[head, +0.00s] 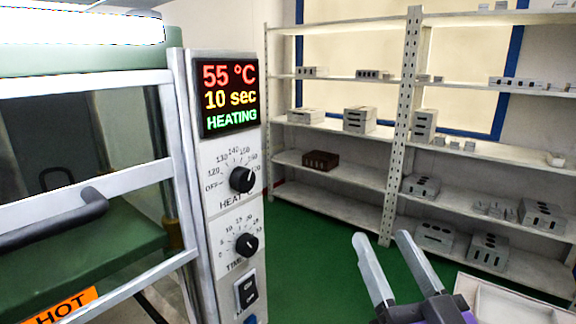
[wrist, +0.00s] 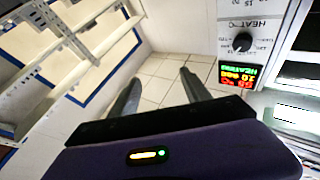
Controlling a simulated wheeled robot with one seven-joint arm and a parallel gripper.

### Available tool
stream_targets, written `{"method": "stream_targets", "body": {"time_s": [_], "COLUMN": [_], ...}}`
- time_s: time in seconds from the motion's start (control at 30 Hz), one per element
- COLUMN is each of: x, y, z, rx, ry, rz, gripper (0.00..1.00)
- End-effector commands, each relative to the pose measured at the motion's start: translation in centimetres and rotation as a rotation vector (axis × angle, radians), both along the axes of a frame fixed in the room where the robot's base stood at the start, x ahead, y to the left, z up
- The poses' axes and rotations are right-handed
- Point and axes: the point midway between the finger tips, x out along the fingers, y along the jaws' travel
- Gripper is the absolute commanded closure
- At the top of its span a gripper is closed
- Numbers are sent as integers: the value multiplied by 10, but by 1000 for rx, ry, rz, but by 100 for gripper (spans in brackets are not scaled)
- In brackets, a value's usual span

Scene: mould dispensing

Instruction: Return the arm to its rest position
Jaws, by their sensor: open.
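My gripper (head: 384,252) is at the bottom right of the head view, in front of the shelves. Its two grey fingers are apart with nothing between them. In the wrist view my gripper (wrist: 158,82) also shows open and empty, with a tiled surface behind the fingers. The rest of the arm is mostly out of view.
A heating machine (head: 188,150) stands at the left, its display (head: 230,97) reading 55 °C, 10 sec, HEATING. Its door has a dark handle (head: 60,220) and an orange HOT label (head: 62,306). Shelves (head: 345,178) with metal moulds stand behind. Green floor (head: 310,240) lies clear between.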

Motion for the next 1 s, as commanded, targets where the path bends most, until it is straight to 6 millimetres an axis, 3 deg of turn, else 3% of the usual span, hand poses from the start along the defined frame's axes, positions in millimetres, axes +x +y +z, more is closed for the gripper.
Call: {"method": "stream_targets", "body": {"time_s": [0.03, 0.3, 0.67, 1.0], "x": [-10, -74, -178, -284], "y": [-7, -35, -55, -60], "z": [-24, -106, -195, -271], "rx": [4, -10, -94, -195], "ry": [17, 65, 193, 444], "rz": [-24, -133, -211, -216], "gripper": [45, 45, 45, 45]}}
